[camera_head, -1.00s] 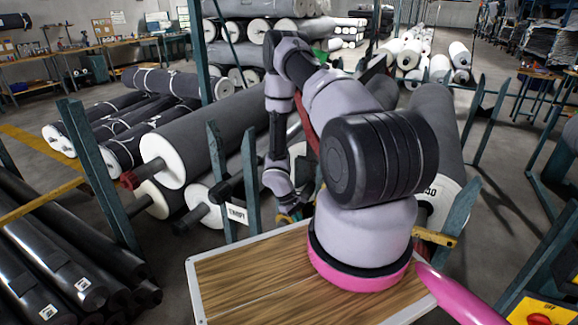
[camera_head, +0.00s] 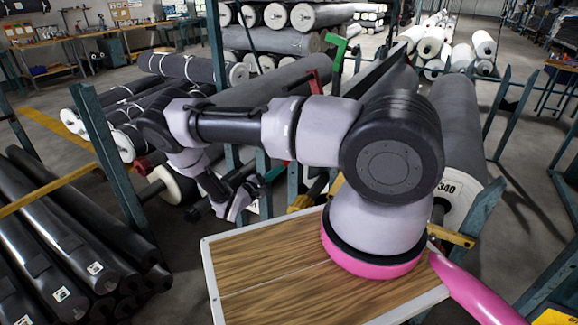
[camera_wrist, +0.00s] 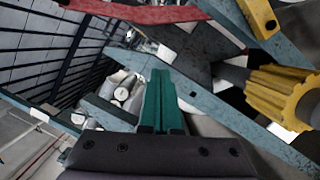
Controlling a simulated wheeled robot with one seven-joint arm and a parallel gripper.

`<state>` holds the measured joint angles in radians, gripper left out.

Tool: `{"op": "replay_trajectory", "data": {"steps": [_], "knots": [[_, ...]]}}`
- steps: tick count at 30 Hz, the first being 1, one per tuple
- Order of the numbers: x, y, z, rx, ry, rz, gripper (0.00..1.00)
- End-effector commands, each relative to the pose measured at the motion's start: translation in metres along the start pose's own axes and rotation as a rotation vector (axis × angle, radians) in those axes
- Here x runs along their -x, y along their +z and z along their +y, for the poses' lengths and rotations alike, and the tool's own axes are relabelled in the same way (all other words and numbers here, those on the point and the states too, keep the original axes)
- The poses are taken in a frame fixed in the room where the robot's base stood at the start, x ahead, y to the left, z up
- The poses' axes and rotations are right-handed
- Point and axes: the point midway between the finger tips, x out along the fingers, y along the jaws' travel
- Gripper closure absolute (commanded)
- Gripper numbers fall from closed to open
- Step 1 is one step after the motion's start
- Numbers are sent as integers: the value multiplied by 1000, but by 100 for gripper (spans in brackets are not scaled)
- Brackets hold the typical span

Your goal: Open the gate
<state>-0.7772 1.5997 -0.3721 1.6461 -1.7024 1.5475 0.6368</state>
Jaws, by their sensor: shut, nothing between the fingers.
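My gripper (camera_wrist: 163,100) has its two green fingers together with nothing between them. In the head view my arm bends out to the left and down, and the hand hangs among the posts of the roll rack, partly hidden. The wrist view shows a ribbed yellow piece (camera_wrist: 283,95) on a dark rod to the right of the fingers, apart from them. Another yellow piece (camera_wrist: 258,16) is at the top. A red bar (camera_wrist: 140,12) and blue-grey posts (camera_wrist: 232,108) cross the view. I cannot tell which parts make up the gate. A yellow part (camera_head: 305,201) shows beside my base.
A large grey roll (camera_head: 460,130) marked 340 lies at the right behind a blue-grey post. Dark rolls (camera_head: 60,235) are stacked at the left. My wooden-topped deck is bare.

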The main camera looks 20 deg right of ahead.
Motion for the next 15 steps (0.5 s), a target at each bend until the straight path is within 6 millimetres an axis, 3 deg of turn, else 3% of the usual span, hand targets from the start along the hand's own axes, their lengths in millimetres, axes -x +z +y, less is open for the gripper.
{"op": "replay_trajectory", "data": {"steps": [12, 15], "knots": [[-87, 2, -2, 2, -7, -5, 100], [-92, 15, -1, 5, -6, -3, 100]]}}
